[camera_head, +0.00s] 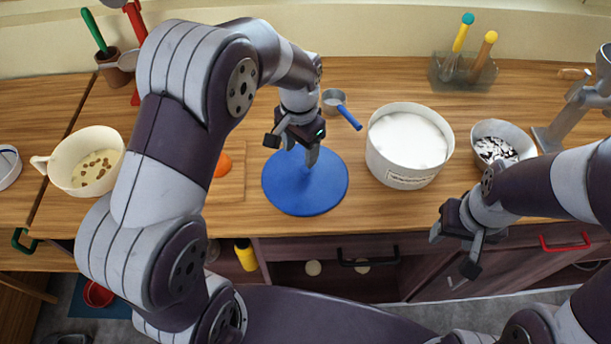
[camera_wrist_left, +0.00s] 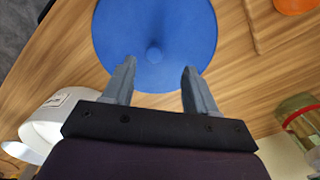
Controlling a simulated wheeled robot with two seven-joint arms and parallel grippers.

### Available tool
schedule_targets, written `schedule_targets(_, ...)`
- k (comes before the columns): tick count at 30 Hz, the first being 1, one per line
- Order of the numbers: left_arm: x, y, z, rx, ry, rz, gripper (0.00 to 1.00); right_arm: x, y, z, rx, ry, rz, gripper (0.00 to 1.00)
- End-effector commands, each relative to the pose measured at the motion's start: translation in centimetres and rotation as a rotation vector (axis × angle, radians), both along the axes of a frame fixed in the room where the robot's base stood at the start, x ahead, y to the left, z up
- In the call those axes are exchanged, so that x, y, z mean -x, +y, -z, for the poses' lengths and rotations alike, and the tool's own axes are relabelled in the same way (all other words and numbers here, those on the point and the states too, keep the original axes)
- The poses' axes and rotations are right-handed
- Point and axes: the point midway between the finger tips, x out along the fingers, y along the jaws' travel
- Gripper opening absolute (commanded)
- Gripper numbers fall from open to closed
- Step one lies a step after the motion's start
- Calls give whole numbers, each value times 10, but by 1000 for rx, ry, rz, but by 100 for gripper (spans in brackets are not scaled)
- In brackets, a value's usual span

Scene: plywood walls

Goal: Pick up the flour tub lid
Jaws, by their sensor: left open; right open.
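The flour tub lid (camera_head: 310,198) is a round blue disc with a small knob at its centre. It lies flat on the wooden counter, left of the white flour tub (camera_head: 406,145), which stands open and full of white flour. My left gripper (camera_head: 290,152) is open over the far part of the lid. In the left wrist view the lid (camera_wrist_left: 150,28) lies ahead, with its knob (camera_wrist_left: 154,55) between and just beyond the open fingertips (camera_wrist_left: 157,68). My right gripper (camera_head: 455,252) is open and empty in front of the counter's edge, right of the tub.
A measuring cup with a blue handle (camera_head: 345,112) lies behind the lid. A wooden board (camera_head: 232,188) with an orange item is to the left. A bowl of dark and white bits (camera_head: 503,143) stands right of the tub. A cream mug (camera_head: 85,160) is far left.

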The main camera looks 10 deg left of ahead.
Motion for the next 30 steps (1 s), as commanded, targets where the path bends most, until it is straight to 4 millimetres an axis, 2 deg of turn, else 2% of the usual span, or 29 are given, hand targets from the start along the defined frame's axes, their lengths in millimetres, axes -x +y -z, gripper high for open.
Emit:
schedule_targets(4,0,-3,16,0,2,1,57,0,0,-5,0,1,0,54)
schedule_targets(10,0,-9,52,0,0,-1,57,0,0,-12,0,0,0,54)
schedule_targets(13,-1,-9,59,0,-2,-2,57,0,0,-12,0,1,0,54)
schedule_targets(18,-1,-9,60,1,-3,-2,57,0,0,-12,0,1,0,54)
schedule_targets(19,-1,-9,60,1,-3,-2,51,0,0,-12,0,1,0,54)
schedule_targets(21,-1,-9,60,1,-3,-2,28,0,0,-12,0,1,0,54)
schedule_targets(24,-1,-9,59,1,-3,-2,0,0,0,-12,0,1,0,54)
schedule_targets(30,-1,-9,59,1,-4,-2,0,0,0,-12,0,1,0,54)
